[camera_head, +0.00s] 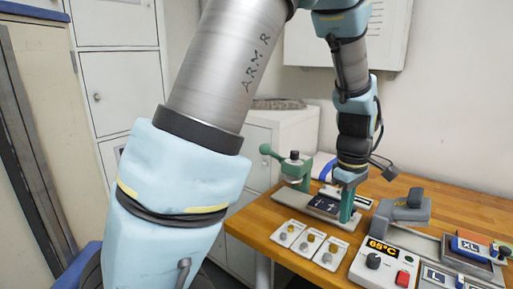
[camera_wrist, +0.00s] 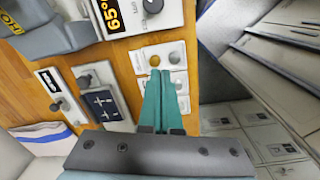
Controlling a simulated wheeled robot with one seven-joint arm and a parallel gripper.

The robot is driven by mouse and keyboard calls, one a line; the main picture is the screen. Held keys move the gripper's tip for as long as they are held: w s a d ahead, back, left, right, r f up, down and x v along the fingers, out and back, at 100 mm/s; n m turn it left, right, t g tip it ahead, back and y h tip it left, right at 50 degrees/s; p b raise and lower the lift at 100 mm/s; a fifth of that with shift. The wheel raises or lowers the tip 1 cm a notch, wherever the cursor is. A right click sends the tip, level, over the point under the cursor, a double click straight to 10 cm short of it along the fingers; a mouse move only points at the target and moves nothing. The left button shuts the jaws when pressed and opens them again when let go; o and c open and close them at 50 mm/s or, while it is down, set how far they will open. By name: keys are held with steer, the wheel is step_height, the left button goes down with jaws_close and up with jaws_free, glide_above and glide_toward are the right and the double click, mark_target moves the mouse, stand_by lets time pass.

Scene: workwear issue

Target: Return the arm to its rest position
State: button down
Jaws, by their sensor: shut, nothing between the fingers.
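My gripper (camera_head: 346,216) hangs down over the wooden table in the head view, its teal fingers beside a dark plate with white marks (camera_head: 323,205). In the wrist view my gripper (camera_wrist: 161,76) shows its two teal fingers pressed together with nothing between them. The fingertips overlap the white cards with knobs (camera_wrist: 143,60) in that view; I cannot tell the height above them. My arm is bent, with its large near links crossing the left and middle of the head view and hiding part of the room.
White lockers (camera_head: 120,85) stand at left. Air above the table's right side looks clear.

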steer(key=a+m+t, duration=0.1)
steer(key=a+m, duration=0.7)
steer(key=a, duration=2)
steer(key=shift+a+r+b, duration=0.25)
steer(key=shift+b, duration=0.05)
